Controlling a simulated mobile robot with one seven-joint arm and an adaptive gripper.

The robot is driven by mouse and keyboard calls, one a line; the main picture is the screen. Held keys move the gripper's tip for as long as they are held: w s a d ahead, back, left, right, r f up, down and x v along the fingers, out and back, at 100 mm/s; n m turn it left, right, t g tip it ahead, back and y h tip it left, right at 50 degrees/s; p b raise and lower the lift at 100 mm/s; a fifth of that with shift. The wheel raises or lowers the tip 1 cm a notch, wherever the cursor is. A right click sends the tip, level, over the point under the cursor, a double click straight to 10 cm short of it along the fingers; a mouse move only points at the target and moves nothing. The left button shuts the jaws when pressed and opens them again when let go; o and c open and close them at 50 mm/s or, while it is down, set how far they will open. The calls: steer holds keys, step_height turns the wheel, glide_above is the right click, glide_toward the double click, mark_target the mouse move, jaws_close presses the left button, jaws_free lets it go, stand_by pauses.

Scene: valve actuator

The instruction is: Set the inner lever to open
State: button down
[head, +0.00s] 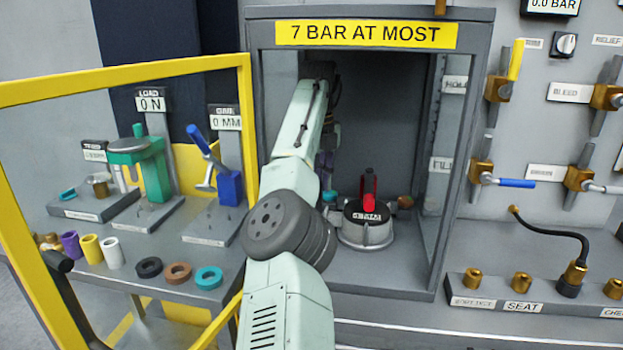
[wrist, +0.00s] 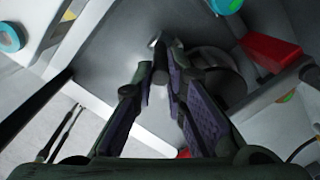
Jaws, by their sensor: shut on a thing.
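My gripper shows in the wrist view (wrist: 160,78), its purple-padded fingers drawn together at the tips around a small dark grey rod with a pale metal end (wrist: 154,42). I cannot tell for sure whether this rod is the inner lever. In the head view my arm reaches into the grey cabinet, and it hides most of my gripper (head: 326,162) and whatever it holds. A red upright handle (head: 369,188) stands on a round grey unit (head: 366,233) on the cabinet floor. The red handle also shows in the wrist view (wrist: 268,50), right of my fingers and apart from them.
The cabinet's yellow-framed door (head: 125,77) stands open to the left. Its right wall (head: 440,180) and front frame edge the space around my arm. A bench (head: 150,255) with small fixtures and several coloured rings is left. A panel of valves (head: 545,130) is right.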

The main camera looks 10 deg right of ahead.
steer(key=shift+w+d, duration=0.15)
steer(key=shift+w, duration=0.05)
stand_by(0.3)
steer(key=c, duration=1.6)
jaws_free()
steer(key=shift+f, duration=0.15)
